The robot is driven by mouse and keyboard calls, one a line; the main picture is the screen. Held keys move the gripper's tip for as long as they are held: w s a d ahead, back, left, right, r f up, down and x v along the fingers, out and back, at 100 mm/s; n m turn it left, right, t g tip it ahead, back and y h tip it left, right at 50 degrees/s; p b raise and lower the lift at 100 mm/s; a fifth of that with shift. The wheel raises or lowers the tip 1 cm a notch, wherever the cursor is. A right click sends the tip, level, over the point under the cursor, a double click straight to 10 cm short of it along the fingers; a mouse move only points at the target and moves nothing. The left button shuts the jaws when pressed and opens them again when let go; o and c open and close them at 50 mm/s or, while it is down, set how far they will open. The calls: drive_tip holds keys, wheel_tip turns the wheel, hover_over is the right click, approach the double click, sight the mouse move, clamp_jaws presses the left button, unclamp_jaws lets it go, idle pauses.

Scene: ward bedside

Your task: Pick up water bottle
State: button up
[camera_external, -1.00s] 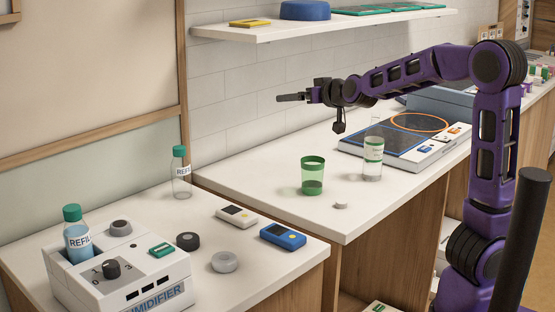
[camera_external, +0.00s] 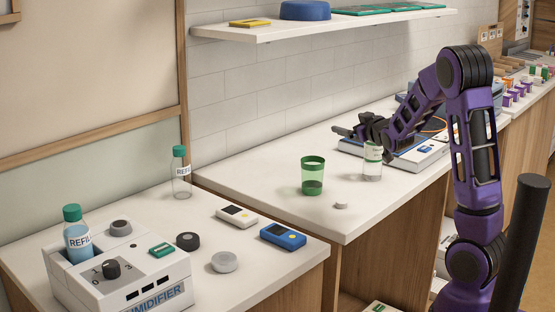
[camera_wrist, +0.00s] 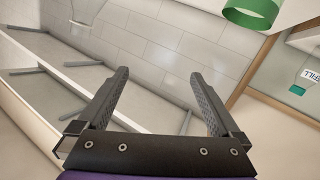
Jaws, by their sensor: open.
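A clear bottle (camera_external: 372,168) with a pale, green-marked label stands upright on the middle counter in the external view. My wrist hides its upper part. My gripper (camera_external: 345,131) is level with the bottle's top and reaches past it to the left; I cannot tell whether they touch. In the wrist view the two fingers (camera_wrist: 160,95) are spread apart with nothing between them. A clear object (camera_wrist: 90,10) is cut off at the top left there; I cannot tell whether it is this bottle.
A green cup (camera_external: 312,178) stands left of the bottle, with a small white disc (camera_external: 341,205) in front. Two REFILL bottles, one behind the humidifier (camera_external: 182,175) and one in it (camera_external: 77,238), are at left. A shelf (camera_external: 320,27) hangs above. A flat device (camera_external: 420,155) lies right.

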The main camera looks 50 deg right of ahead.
drive_tip(key=s+d+f, duration=0.7)
drive_tip(key=f, duration=0.2)
drive_tip(key=m+t+b, duration=0.1)
drive_tip(key=m+t, duration=0.1)
drive_tip(key=m, duration=0.1)
approach(379, 151)
drive_tip(key=shift+y, duration=0.3)
drive_tip(key=x, duration=0.5)
drive_tip(key=r+b+x, duration=0.1)
drive_tip(key=x, duration=0.1)
drive_tip(key=shift+w+d, duration=0.25)
drive_tip(key=shift+d, duration=0.05)
drive_tip(key=x, duration=0.2)
drive_tip(key=f+x, duration=0.1)
drive_tip(key=x, duration=0.1)
drive_tip(key=shift+w, duration=0.1)
drive_tip(key=shift+w+d+r+b, duration=0.1)
drive_tip(key=shift+w+d+b, duration=0.1)
drive_tip(key=shift+w+b, duration=0.15)
clamp_jaws()
